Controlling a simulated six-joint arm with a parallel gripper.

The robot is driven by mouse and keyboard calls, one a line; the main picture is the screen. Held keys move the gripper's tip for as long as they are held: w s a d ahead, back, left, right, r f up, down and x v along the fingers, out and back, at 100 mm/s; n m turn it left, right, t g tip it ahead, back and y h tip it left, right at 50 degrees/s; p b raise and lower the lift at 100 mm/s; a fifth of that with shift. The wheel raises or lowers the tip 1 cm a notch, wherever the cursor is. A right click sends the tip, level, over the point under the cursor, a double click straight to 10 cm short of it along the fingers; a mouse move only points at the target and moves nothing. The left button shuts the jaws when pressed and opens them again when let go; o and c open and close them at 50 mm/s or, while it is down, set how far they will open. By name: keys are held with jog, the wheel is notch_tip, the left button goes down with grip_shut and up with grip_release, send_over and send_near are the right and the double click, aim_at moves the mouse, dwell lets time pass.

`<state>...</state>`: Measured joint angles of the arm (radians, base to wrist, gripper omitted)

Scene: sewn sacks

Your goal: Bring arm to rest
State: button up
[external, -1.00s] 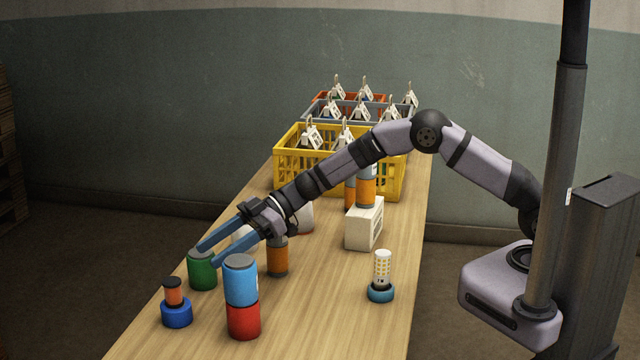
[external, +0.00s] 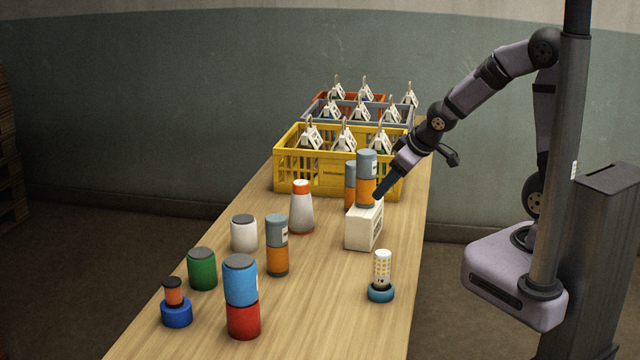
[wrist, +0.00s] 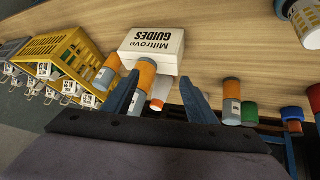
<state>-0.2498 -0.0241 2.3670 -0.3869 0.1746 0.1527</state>
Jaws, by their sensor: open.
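My gripper (external: 380,194) is open and empty. In the external view it points down and left beside the orange and grey-blue cylinder (external: 366,165) that stands on the white box (external: 365,226). I cannot tell whether the fingers touch that cylinder. In the wrist view my gripper (wrist: 163,95) shows two blue fingers spread apart. The white box (wrist: 152,46) and orange and grey-blue cylinders (wrist: 139,80) lie beyond them there.
Yellow crate (external: 325,180) with tagged sacks (external: 346,139) stands at the back, with grey and red crates behind it. A blue and red cylinder stack (external: 241,300), green can (external: 202,270), white can (external: 244,234) and orange-topped bottle (external: 301,212) stand left. A bulb-like item (external: 382,270) stands at right front.

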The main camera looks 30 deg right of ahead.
jog(key=s+d+f+m+g, duration=0.2)
jog(key=s+d+g, duration=0.1)
jog(key=s, duration=0.6)
jog(key=s+d+f+m+g+h+p, duration=0.1)
jog(key=s+d+f+m+g, duration=0.2)
jog(key=s, duration=0.7)
jog(key=d+g, duration=0.1)
jog(key=d, duration=0.1)
jog(key=shift+d+p, duration=0.3)
jog(key=shift+d, duration=0.05)
